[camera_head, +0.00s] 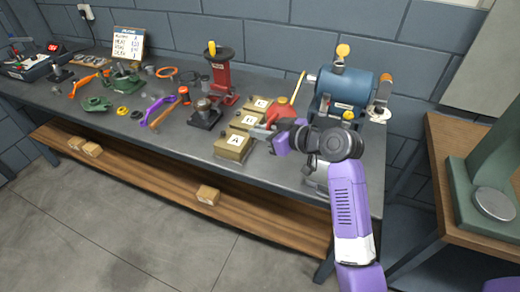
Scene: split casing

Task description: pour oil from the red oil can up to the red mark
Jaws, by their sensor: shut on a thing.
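The red oil can (280,114) is on the right part of the workbench, with an orange cap and what looks like a thin yellow spout (299,88) slanting up to the right. My gripper (265,132) is low over the bench, in front of the can and close to the box labelled A. It is shut on what appears to be the red oil can; my gripper and wrist hide the can's lower part and the contact. I cannot tell whether the can is lifted. No red mark or oil level can be made out at this size.
Tan boxes labelled A (232,146), B (246,121) and C (263,104) stand in a row left of the can. A blue motor-like machine (346,92) stands behind my arm. A red press (222,78) and a dark stand (206,115) are farther left.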

